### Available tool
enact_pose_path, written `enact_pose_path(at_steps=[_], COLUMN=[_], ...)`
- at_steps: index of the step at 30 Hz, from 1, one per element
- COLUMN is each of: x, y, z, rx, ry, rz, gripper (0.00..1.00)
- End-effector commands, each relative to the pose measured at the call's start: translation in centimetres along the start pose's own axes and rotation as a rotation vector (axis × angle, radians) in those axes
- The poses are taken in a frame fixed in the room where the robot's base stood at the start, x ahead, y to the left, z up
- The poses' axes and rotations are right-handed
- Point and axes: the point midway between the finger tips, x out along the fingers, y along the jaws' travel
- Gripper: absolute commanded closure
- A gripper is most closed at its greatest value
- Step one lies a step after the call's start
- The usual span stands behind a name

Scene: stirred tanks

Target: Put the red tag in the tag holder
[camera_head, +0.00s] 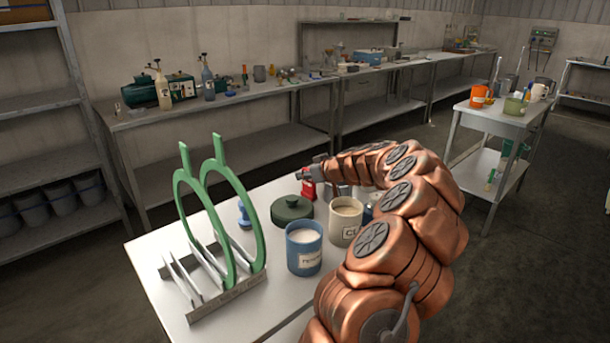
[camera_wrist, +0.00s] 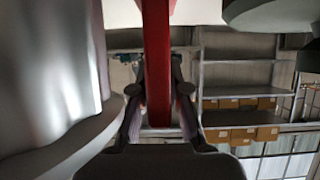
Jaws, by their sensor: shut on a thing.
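My gripper (camera_head: 311,176) reaches over the far side of the white table and is shut on a red piece, the red tag (camera_head: 308,190). In the wrist view the tag (camera_wrist: 158,50) is a narrow red strip between the two fingers of my gripper (camera_wrist: 158,88). A grey slotted rack (camera_head: 228,299) at the table's left front holds two large green ring-shaped pieces (camera_head: 228,205) upright. I cannot tell whether this rack is the tag holder. My arm hides part of the table's right side.
A dark green lidded pot (camera_head: 292,210), a blue labelled pot (camera_head: 304,250) and a cream labelled pot (camera_head: 345,222) stand mid-table, close to my arm. A small blue object (camera_head: 244,214) is behind the rack. The table's left back corner is clear.

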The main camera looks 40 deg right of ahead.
Motion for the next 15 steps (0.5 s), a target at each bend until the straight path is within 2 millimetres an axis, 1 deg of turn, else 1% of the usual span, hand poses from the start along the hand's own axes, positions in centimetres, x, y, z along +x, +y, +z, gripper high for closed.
enact_pose_path(at_steps=[6, 7, 13, 15], x=[0.17, 0.11, 0.09, 0.09], y=[0.01, 0.01, 0.01, 0.02], z=[0.31, 0.20, 0.18, 0.18], rx=[0.000, 0.000, 0.000, 0.000], ry=[0.000, 0.000, 0.000, 0.000], rz=[0.000, 0.000, 0.000, 0.000], gripper=[1.00, 0.82, 0.61, 0.60])
